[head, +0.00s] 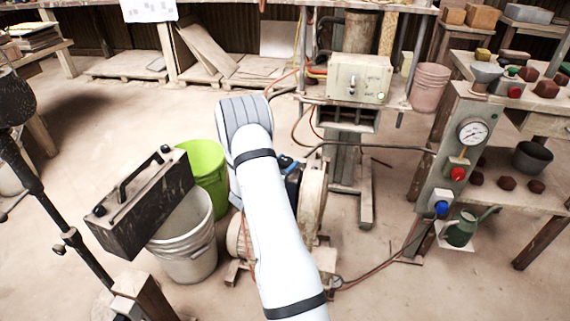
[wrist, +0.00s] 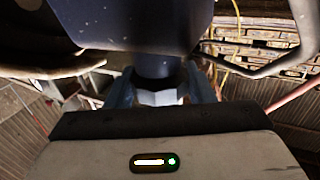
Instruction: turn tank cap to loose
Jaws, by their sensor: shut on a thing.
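In the wrist view my gripper (wrist: 161,88) has its two blue-grey fingers on either side of a dark round cap (wrist: 158,66), shut on it. The cap sits against the underside, as pictured, of a dark blue tank (wrist: 135,22). A pale, faceted piece shows between the fingers, just below the cap. I cannot tell from any mark how far the cap is turned. In the head view my white arm hides the gripper and cap. Only a little of the dark blue tank (head: 293,182) shows right of my arm, beside a machine with a large wheel (head: 313,200).
A green bucket (head: 207,160) and a white bucket (head: 185,245) with a dark case (head: 140,203) above stand left of my arm. A control post with a gauge (head: 472,132) stands right, before a shelf. Hoses cross the floor. Open floor lies at left.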

